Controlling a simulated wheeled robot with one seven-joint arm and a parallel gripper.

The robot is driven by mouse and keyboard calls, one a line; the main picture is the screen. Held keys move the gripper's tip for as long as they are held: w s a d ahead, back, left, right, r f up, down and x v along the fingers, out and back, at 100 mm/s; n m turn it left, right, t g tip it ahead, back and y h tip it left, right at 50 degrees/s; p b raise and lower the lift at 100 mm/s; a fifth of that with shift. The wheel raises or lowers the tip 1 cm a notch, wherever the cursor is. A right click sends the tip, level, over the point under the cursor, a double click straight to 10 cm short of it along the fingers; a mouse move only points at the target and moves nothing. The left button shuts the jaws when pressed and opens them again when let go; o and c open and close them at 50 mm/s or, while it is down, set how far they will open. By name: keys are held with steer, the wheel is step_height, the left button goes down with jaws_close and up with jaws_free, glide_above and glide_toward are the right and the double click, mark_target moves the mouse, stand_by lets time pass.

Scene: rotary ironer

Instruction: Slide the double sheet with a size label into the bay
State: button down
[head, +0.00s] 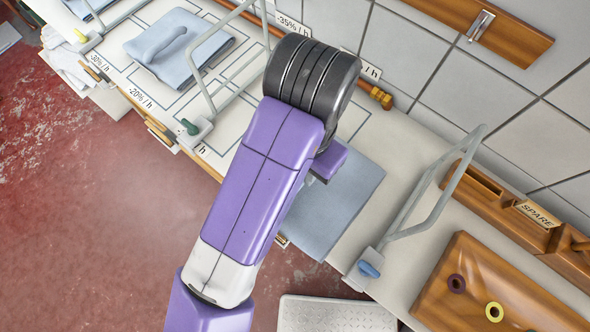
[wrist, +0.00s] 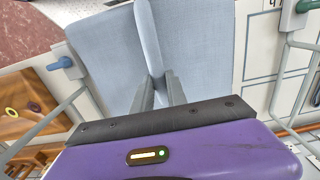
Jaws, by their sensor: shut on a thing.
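A folded pale blue sheet (head: 335,200) lies on the counter, partly hidden by my arm in the head view. In the wrist view the sheet (wrist: 205,55) fills the upper middle, with a raised ridge (wrist: 149,40) along it. My gripper (wrist: 160,88) is shut on the near end of this ridge. In the head view the fingertips are hidden behind my arm. I cannot make out a size label on the held sheet. Outlined bays (head: 118,58) are marked on the white counter to the left, with rate labels such as "-20%/h" (head: 140,98).
Another folded blue sheet (head: 205,55) with a ridge lies in the left area. Metal hoops stand left (head: 207,100) and right (head: 425,190) of the held sheet. A wooden tray (head: 450,285) with rings and a "SPARE" rack (head: 500,212) are at the right.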

mark_target(339, 135)
steer(key=shift+w+d+r+p, duration=0.1)
steer(key=shift+w+d+p, duration=0.35)
steer(key=shift+w+d, duration=0.7)
steer(key=shift+w+d+f+p, duration=0.1)
steer(key=shift+w+d+p, duration=0.45)
steer(key=shift+w, duration=0.95)
steer(key=shift+w+d+r+p, duration=0.1)
steer(key=shift+w+d+p, duration=0.2)
steer(key=shift+w+d, duration=0.9)
steer(key=shift+w+d+f+b, duration=0.1)
steer(key=shift+w+f+b, duration=0.2)
steer(key=shift+f+b, duration=0.45)
steer(key=shift+w+d+f+b, duration=0.15)
steer(key=shift+w+f+b, duration=0.25)
steer(key=shift+f, duration=0.7)
steer(key=shift+w+d+f+b, duration=0.1)
steer(key=shift+w+f+b, duration=0.15)
steer(key=shift+f+b, duration=0.5)
steer(key=shift+f, duration=0.45)
steer(key=c, duration=1.3)
jaws_free()
steer(key=shift+o, duration=0.2)
step_height(339, 135, up, 8)
steer(key=shift+f, duration=0.1)
